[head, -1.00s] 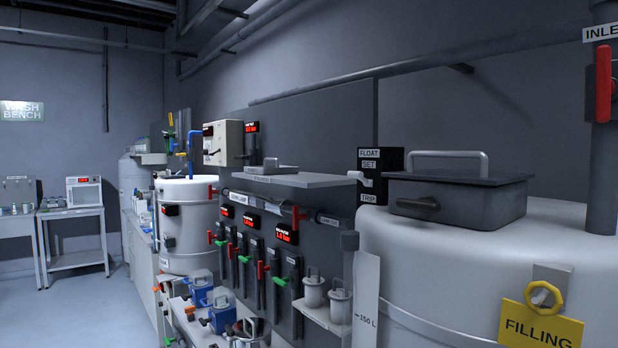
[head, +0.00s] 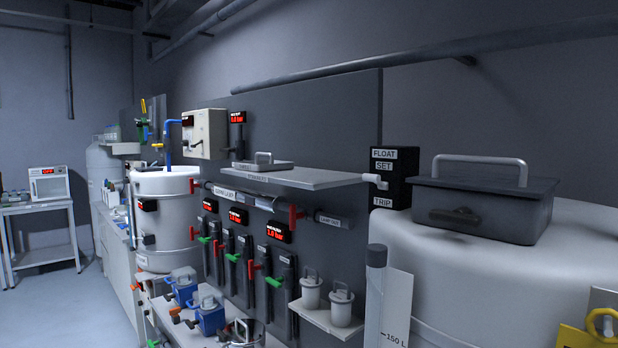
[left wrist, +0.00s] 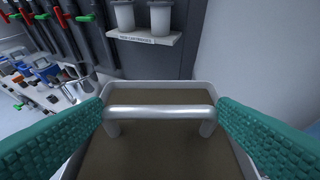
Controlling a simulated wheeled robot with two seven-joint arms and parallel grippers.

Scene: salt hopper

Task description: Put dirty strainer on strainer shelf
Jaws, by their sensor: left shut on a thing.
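The dirty strainer (left wrist: 150,150) has a brown face, a grey rim and a metal bar handle (left wrist: 160,111). It fills the lower middle of the left wrist view. My left gripper (left wrist: 160,118) is shut on the strainer's handle, with a green padded finger at each end. The strainer shelf (head: 320,180) is a grey plate on the dark panel in the head view. A flat strainer with a handle (head: 262,162) lies on its left part; its right part is bare. My left gripper and the held strainer are outside the head view. My right gripper is not in view.
A large white tank with a dark handled lid (head: 485,205) stands right of the shelf. A float box (head: 392,178) is by the shelf's right end. Below are pipes, valves and a low shelf with two canisters (head: 340,306). Blue pumps (head: 208,315) stand lower left.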

